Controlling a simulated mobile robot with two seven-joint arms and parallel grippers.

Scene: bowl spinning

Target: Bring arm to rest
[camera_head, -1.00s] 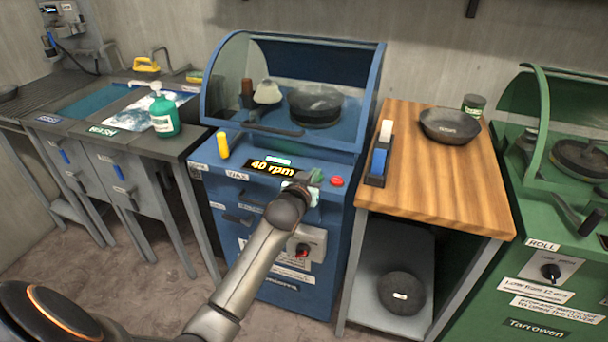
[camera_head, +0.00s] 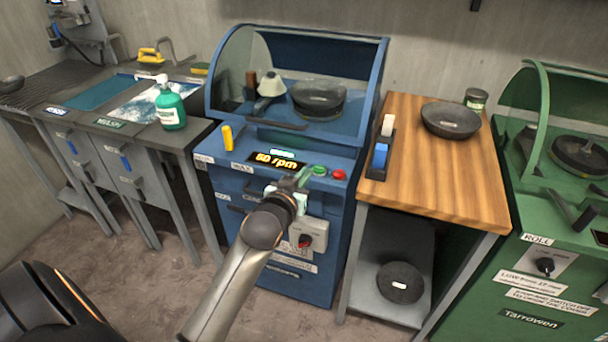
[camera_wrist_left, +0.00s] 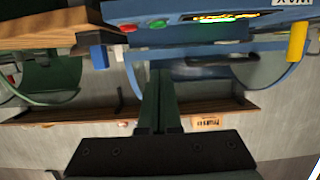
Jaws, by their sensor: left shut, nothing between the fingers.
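My left arm comes in from the bottom of the head view. My left gripper (camera_head: 303,178) is in front of the blue machine's panel, near the green button (camera_head: 319,170) and red button (camera_head: 339,174). In the left wrist view the fingers (camera_wrist_left: 160,100) are together and empty. The blue machine (camera_head: 330,235) has a display (camera_head: 277,162) reading 60 rpm. Its clear cover (camera_head: 240,75) is down over a dark bowl (camera_head: 318,98). My right gripper is not in view.
A wooden bench (camera_head: 440,180) with a dark bowl (camera_head: 451,120) and a tin (camera_head: 475,99) stands to the right. A green machine (camera_head: 550,270) stands beyond it. Floor in front is clear.

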